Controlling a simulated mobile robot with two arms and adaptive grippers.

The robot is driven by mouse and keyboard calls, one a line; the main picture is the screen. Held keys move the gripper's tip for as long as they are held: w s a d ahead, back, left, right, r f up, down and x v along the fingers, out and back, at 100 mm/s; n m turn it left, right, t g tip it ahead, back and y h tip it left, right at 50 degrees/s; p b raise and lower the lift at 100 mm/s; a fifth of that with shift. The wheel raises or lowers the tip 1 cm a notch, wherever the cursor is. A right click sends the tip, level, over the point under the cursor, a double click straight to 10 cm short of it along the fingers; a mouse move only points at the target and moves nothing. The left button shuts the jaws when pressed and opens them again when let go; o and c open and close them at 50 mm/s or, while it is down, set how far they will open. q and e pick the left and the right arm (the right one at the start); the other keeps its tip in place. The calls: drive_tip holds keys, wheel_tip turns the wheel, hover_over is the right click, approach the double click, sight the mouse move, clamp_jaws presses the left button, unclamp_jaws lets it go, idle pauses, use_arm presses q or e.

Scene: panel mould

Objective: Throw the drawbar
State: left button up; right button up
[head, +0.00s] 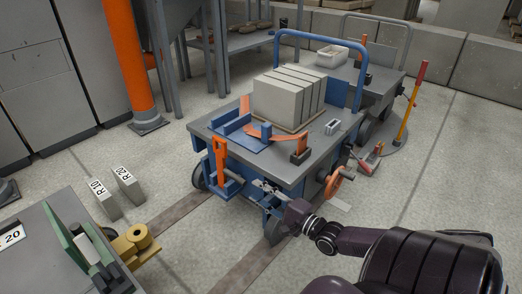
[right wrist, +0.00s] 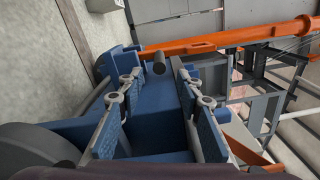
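The drawbar (head: 220,158) is an orange bar with a looped grip at its top. It stands upright at the front left of the blue cart (head: 280,160). My left gripper is out of view.
Grey blocks (head: 290,95) sit on the cart top, with an orange handwheel (head: 338,182) at its right side. A bench (head: 50,250) is at the lower left, and two marked blocks (head: 117,192) stand on the floor. An orange pillar (head: 128,60) rises behind.

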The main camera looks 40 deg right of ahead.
drive_tip(key=shift+s, duration=0.3)
drive_tip(key=shift+c, duration=0.3)
